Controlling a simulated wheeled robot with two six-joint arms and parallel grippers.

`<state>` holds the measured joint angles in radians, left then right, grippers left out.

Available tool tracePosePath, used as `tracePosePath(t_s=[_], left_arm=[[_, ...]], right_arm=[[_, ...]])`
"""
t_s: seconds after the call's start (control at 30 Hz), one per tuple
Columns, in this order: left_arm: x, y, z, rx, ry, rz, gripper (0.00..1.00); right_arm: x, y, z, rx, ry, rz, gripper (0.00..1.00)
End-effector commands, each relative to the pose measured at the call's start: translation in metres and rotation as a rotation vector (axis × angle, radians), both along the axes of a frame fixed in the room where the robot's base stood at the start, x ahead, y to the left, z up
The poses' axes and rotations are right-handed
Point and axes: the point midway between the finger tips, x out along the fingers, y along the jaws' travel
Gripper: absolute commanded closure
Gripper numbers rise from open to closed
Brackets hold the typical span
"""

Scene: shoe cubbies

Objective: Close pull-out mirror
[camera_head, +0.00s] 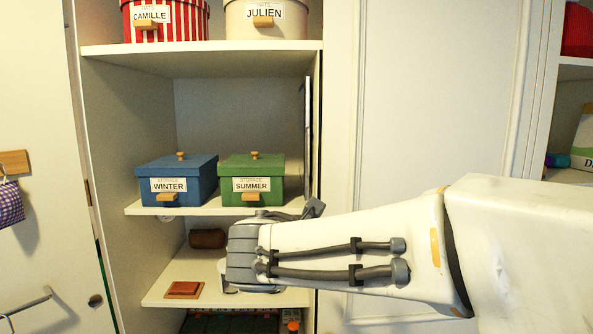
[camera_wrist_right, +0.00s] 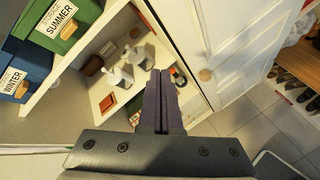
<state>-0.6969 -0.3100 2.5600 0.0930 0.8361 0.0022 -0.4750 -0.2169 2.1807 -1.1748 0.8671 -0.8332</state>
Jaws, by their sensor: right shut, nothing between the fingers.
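A thin upright panel, which looks like the pull-out mirror (camera_head: 308,135), stands almost edge-on at the right inner side of the cubby, above the middle shelf. I cannot tell how far out it is. I cannot make it out surely in the right wrist view. My right arm reaches in from the right, below the panel, with its wrist in front of the lower shelf. My right gripper's fingers are hidden in the head view. In the right wrist view, the right gripper (camera_wrist_right: 160,74) is shut and empty. My left gripper is not in view.
A blue WINTER box (camera_head: 178,180) and a green SUMMER box (camera_head: 252,180) stand on the middle shelf. White bottles (camera_wrist_right: 117,76) stand on the lower shelf beyond my fingers. A white panelled door (camera_head: 430,100) is to the right.

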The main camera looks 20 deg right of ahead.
Motion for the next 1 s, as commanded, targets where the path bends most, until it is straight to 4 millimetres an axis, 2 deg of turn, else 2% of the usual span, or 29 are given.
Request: tracePosePath(t_s=[0.03,0.1,0.2,0.33,0.43,0.57,1.0], left_arm=[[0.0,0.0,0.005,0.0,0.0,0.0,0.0],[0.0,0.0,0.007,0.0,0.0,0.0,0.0],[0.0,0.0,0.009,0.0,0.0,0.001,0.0],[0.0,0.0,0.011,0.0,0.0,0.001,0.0],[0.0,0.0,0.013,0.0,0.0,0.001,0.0],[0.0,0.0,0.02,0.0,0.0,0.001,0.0],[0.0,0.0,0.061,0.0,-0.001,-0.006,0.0]], right_arm=[[0.018,-0.009,0.035,-0.147,-0.044,0.053,1.0],[0.036,-0.017,0.076,-0.346,-0.09,0.114,1.0],[0.051,-0.024,0.122,-0.576,-0.13,0.163,1.0],[0.06,-0.026,0.157,-0.759,-0.157,0.189,1.0],[0.066,-0.027,0.168,-0.816,-0.161,0.194,1.0],[0.079,-0.034,0.171,-0.827,-0.16,0.194,1.0],[0.158,-0.075,0.171,-0.82,-0.158,0.196,1.0]])
